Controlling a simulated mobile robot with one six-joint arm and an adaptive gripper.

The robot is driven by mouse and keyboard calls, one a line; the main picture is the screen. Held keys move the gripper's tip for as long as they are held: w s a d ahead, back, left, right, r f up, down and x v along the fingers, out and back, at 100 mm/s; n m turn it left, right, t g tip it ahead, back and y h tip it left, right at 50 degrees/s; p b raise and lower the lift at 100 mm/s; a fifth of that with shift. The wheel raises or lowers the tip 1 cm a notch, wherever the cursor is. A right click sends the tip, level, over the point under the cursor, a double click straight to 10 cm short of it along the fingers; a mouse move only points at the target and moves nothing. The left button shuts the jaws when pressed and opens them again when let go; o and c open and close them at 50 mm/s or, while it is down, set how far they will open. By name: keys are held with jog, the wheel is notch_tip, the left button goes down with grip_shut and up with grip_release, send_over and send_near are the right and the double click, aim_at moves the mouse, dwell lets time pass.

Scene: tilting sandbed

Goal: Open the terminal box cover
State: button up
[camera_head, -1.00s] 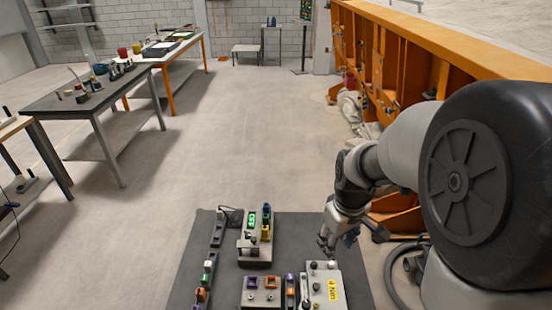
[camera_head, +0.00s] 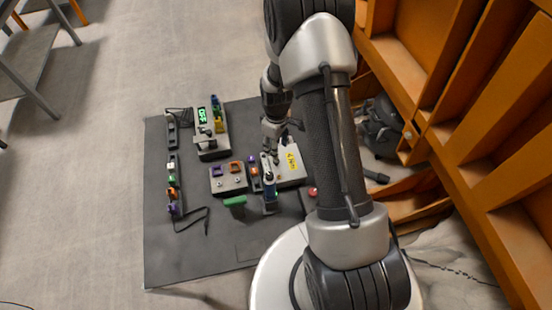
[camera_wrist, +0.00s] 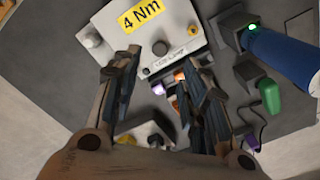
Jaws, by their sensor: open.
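The pale grey terminal box (camera_head: 298,176) with a yellow "4 Nm" label lies on the dark mat at its right side in the head view. In the wrist view its lid (camera_wrist: 188,28) fills the top middle, with a dark round knob (camera_wrist: 160,47) near the edge facing me and a pale knob at the left corner. The lid looks closed. My gripper (camera_wrist: 160,68) is open, its two fingers apart on either side of the box's near edge, with nothing between them. In the head view my gripper (camera_head: 272,140) is just left of the box; contact cannot be told.
An orange steel frame (camera_head: 480,140) stands close on the right.

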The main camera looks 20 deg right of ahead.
aim_at(286, 161)
notch_tip(286, 161, down, 8)
jog(key=shift+f+b, duration=0.25)
jog(key=shift+b, duration=0.35)
jog(key=shift+c, duration=0.5)
grip_shut()
